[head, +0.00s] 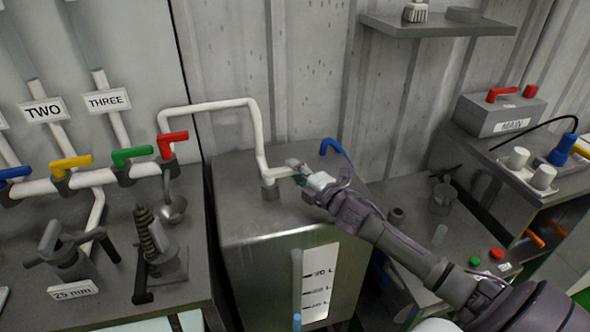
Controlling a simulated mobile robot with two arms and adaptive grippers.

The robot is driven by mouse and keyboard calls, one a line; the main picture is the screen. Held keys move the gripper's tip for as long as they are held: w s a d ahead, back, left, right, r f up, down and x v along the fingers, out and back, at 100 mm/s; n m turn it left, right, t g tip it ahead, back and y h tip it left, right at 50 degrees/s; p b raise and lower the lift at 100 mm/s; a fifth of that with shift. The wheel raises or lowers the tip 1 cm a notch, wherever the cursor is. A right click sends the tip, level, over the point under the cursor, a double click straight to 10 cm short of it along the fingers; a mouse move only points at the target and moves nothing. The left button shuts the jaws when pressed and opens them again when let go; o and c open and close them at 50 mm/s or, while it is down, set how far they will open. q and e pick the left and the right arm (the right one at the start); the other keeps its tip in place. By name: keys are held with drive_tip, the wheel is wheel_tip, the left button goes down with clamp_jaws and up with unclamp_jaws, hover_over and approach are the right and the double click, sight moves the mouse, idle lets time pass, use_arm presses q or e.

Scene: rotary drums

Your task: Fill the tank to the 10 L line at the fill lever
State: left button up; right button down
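The tank (262,235) is a grey metal box in the middle. A white scale plate (319,290) with several litre marks is on its front; the digits are too small to read surely. Left of the plate, a sight tube (297,275) shows light blue in its lower part. A white pipe (256,130) runs into the tank's top. A blue lever (338,150) stands at the top's back right; no label shows which lever is the fill lever. My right gripper (297,172) is over the tank top, close beside the pipe's lower end. Its fingers are small and partly hidden. My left gripper is out of view.
Red (172,142), green (133,155), yellow (70,163) and blue (14,172) valve handles line the pipe at left. A bench with clamp-like tools (158,245) stands below them. At right are a MAIN box (498,117) and red and green buttons (486,257).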

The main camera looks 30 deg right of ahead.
drive_tip(key=c, duration=1)
unclamp_jaws()
drive_tip(key=shift+c, duration=0.2)
drive_tip(key=shift+o, duration=0.2)
drive_tip(key=shift+s+f, duration=0.1)
drive_tip(key=shift+s, duration=0.2)
drive_tip(key=s, duration=0.3)
drive_tip(key=s+d, duration=0.1)
drive_tip(key=s, duration=0.7)
drive_tip(key=shift+s+d, duration=0.2)
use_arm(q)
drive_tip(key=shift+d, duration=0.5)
